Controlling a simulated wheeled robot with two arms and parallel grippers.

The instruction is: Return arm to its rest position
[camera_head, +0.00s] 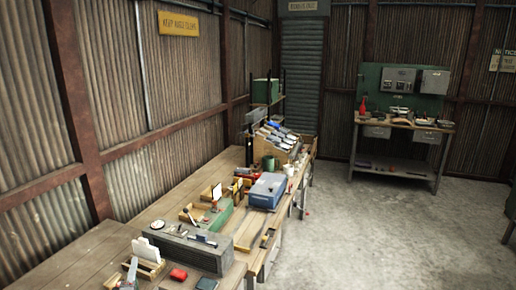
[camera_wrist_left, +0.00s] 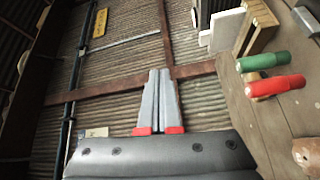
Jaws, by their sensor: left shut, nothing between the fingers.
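My left gripper (camera_head: 133,262) shows at the bottom left of the head view, low over the near end of the wooden workbench (camera_head: 75,262). In the left wrist view its two grey fingers (camera_wrist_left: 159,72) with red bases lie together, shut and empty. They point toward the corrugated wall (camera_wrist_left: 125,80). In the head view it is close to a wooden holder with white cards (camera_head: 147,250); I cannot tell whether they touch. My right gripper is in neither view.
A long grey block (camera_head: 185,247), a red item (camera_head: 178,274) and a blue box (camera_head: 268,190) stand on the bench. Green (camera_wrist_left: 262,61) and red (camera_wrist_left: 275,86) handles show at right in the wrist view. Open concrete floor (camera_head: 370,230) lies right of the bench.

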